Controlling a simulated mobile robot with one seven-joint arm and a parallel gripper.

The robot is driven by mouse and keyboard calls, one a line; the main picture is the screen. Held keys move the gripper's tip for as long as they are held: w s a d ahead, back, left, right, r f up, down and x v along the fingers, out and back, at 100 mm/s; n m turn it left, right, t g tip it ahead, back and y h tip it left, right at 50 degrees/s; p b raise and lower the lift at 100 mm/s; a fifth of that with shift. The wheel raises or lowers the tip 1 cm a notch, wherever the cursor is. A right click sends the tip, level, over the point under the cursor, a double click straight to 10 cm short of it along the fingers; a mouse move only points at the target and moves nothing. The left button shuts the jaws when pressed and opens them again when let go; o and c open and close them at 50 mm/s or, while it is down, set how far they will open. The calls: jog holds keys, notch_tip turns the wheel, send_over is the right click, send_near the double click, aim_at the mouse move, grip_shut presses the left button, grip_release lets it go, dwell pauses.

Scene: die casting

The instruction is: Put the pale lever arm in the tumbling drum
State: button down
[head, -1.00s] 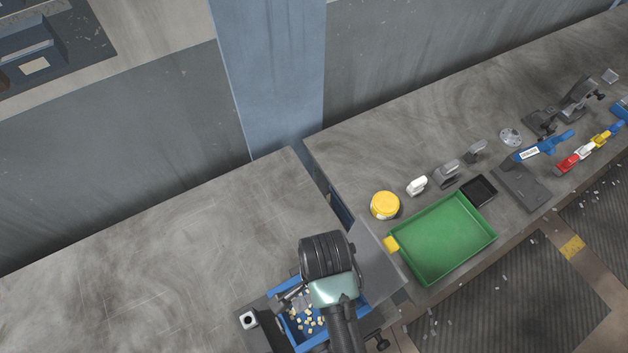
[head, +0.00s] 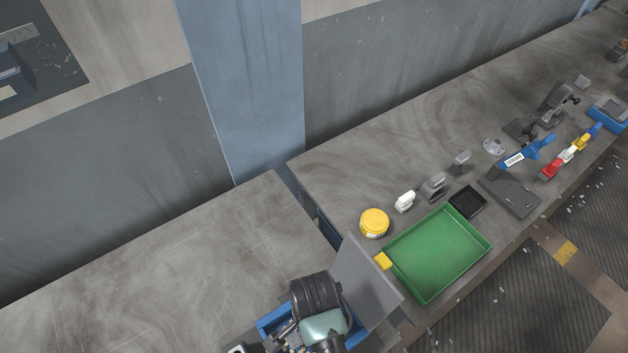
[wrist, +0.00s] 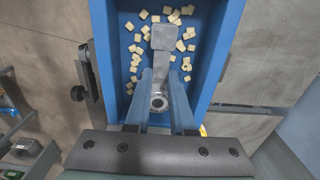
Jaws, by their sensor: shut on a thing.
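My gripper (wrist: 161,76) is shut on the pale lever arm (wrist: 164,38), a light grey piece with a square block at its far end and a round ringed end between my fingers. In the wrist view it is over the open tumbling drum (wrist: 102,40), a blue box with several small cream cubes on its dark bottom. I cannot tell whether the lever arm touches the cubes. In the head view the tumbling drum (head: 268,326) is at the bottom, mostly hidden by my arm, which also hides the lever arm.
A grey raised flap (head: 368,285) stands right of the drum. Beyond it are a green tray (head: 437,252) with a yellow block at its corner, a yellow jar (head: 374,222), a white part (head: 405,201) and a black tray (head: 467,202). The left bench (head: 150,265) is clear.

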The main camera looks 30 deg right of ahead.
jog(key=shift+f, duration=0.55)
jog(key=c, duration=0.7)
grip_release()
jog(key=shift+r+p, duration=0.85)
jog(key=shift+r, duration=5.65)
